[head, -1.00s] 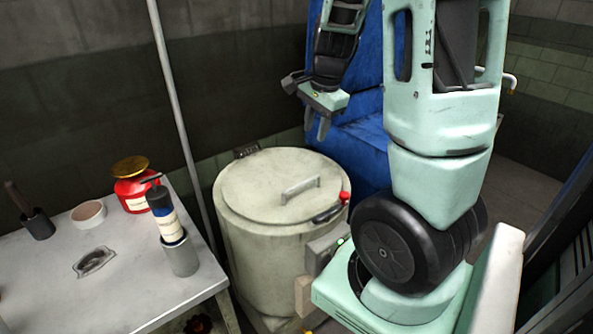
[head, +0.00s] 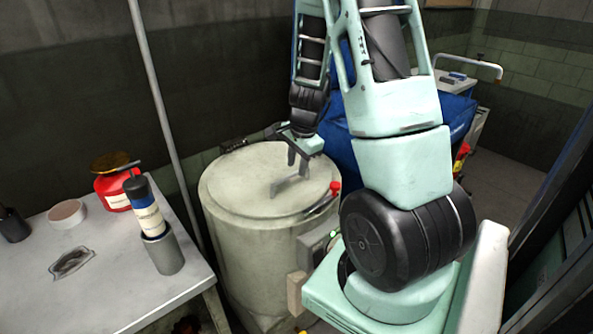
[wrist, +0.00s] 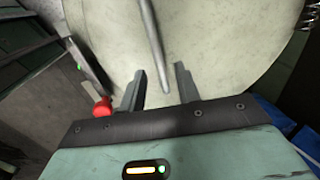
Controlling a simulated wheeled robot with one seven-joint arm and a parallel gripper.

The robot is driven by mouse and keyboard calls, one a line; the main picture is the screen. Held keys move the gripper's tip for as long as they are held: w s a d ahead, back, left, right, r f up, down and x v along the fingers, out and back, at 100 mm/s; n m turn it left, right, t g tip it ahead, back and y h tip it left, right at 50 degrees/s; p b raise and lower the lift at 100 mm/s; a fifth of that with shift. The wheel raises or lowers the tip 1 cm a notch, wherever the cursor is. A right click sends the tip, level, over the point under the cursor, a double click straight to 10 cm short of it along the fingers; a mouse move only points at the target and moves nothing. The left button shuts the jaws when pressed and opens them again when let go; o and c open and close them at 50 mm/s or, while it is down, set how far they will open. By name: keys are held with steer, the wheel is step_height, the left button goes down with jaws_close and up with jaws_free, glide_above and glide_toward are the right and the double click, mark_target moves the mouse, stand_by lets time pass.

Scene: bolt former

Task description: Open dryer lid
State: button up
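The dryer is a pale drum (head: 250,250) beside the table, with its round lid (head: 240,185) lying flat and closed. A bar handle (head: 288,188) stands on the lid; it also shows in the wrist view (wrist: 153,45). A red knob (head: 335,187) on a dark latch sits at the lid's right front edge; it shows at the left in the wrist view (wrist: 102,107). My gripper (head: 298,162) is over the lid, just above the handle. In the wrist view its two fingers (wrist: 160,88) are apart, with the handle's near end between and beyond them. Nothing is held.
A metal table (head: 110,270) at left carries a red can (head: 117,190), a bottle in a metal cup (head: 165,252) and a small round dish (head: 68,213). A hinge (head: 233,145) is at the lid's rear.

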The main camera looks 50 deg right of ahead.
steer(key=shift+w+f, duration=0.15)
steer(key=shift+f, duration=0.6)
jaws_close()
steer(key=shift+r, duration=0.1)
